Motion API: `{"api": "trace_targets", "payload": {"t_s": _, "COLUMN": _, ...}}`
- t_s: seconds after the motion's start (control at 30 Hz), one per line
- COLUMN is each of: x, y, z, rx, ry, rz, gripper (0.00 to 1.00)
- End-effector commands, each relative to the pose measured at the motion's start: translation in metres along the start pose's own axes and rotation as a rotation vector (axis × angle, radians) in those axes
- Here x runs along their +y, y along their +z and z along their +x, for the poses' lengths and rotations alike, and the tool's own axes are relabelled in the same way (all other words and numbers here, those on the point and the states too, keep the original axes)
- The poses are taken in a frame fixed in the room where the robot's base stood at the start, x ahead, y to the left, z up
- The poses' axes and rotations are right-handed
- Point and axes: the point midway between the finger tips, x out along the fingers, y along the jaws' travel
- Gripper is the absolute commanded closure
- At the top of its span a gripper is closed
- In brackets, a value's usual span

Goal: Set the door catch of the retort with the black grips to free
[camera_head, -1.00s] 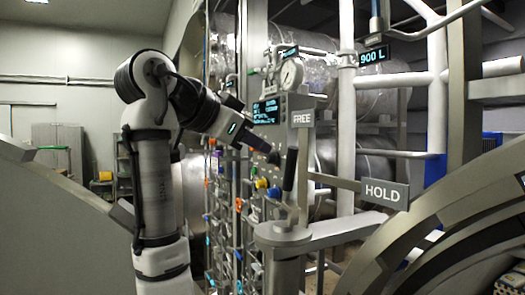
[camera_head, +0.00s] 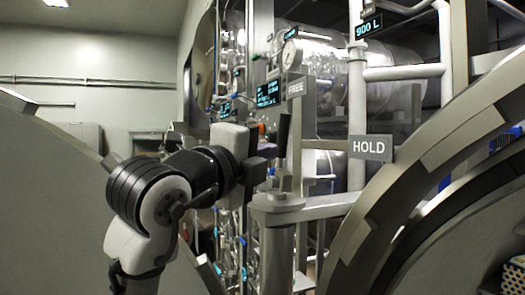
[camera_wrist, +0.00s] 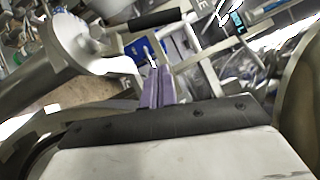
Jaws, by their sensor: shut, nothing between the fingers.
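The door catch is a lever with a black grip (camera_head: 283,128) on a grey post and pivot (camera_head: 279,200). It stands nearly upright, beside and just below the FREE plate (camera_head: 296,87) and well left of the HOLD plate (camera_head: 371,147). In the wrist view the black grip (camera_wrist: 166,18) lies beyond my fingers, with grey metal to its left. My gripper (camera_wrist: 157,75) has its purple fingers together and empty, apart from the grip in that view. In the head view my wrist is just left of the grip and hides part of the lever; contact cannot be told there.
A large round door rim (camera_head: 440,150) curves up at the right. A big grey curved surface (camera_head: 60,200) fills the left. A gauge (camera_head: 290,55) and a lit control panel (camera_head: 268,94) stand behind the catch, with pipes and valves around them.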

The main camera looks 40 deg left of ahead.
Motion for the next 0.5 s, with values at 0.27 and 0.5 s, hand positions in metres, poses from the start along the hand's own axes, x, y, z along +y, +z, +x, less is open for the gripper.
{"api": "trace_targets", "payload": {"t_s": 0.27, "x": -0.003, "y": 0.001, "z": 0.062, "rx": 0.002, "ry": 0.002, "rz": -0.002, "gripper": 1.00}}
{"api": "trace_targets", "payload": {"t_s": 0.5, "x": -0.002, "y": 0.022, "z": 0.089, "rx": 0.000, "ry": 0.002, "rz": -0.005, "gripper": 1.00}}
